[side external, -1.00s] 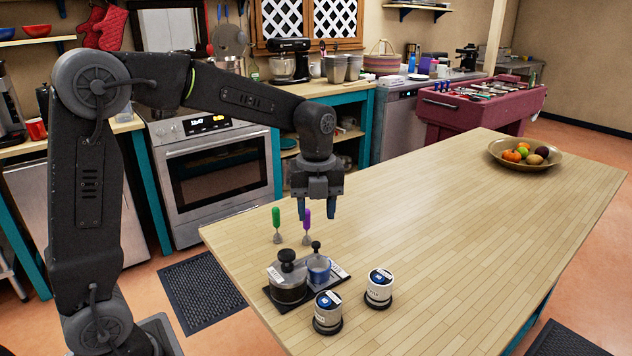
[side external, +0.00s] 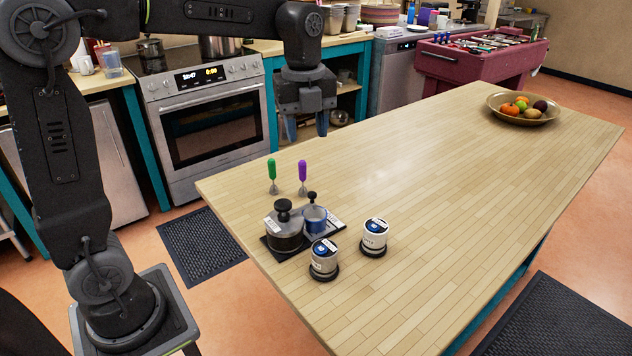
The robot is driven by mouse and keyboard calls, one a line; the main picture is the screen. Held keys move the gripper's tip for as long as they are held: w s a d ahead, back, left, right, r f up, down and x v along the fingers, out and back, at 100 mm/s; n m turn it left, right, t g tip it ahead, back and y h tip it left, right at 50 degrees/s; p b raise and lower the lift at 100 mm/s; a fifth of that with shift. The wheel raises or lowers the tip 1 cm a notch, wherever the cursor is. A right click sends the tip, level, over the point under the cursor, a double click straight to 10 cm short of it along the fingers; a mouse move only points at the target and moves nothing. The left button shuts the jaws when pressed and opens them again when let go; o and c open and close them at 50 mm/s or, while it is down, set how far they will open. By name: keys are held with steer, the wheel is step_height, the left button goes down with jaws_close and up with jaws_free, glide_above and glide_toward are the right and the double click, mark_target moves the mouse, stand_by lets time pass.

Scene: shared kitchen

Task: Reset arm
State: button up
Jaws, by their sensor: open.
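My gripper (side external: 306,128) hangs above the far left part of the wooden table, pointing down. Its two blue-tipped fingers are apart with nothing between them. My arm reaches over from the left, with its upper link cut off by the top of the picture. The gripper is clear of the tabletop objects, above and behind a green-handled tool (side external: 272,172) and a purple-handled tool (side external: 302,174).
Two labelled canisters (side external: 324,258) (side external: 374,236) stand in front. A fruit bowl (side external: 495,104) is far right. The table's middle is clear.

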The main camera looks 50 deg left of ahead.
steer(key=s+d+f+n+t, duration=0.1)
steer(key=s+d+n+t, duration=0.1)
steer(key=s+n, duration=0.6)
steer(key=s+d+f+n+t, duration=0.1)
steer(key=s+f+n+t, duration=0.1)
steer(key=s+n, duration=0.7)
steer(key=n+t, duration=0.1)
steer(key=n, duration=0.4)
steer(key=shift+s+d+f, duration=0.3)
steer(key=shift+d, duration=0.05)
steer(key=shift+c, duration=0.4)
stand_by(0.6)
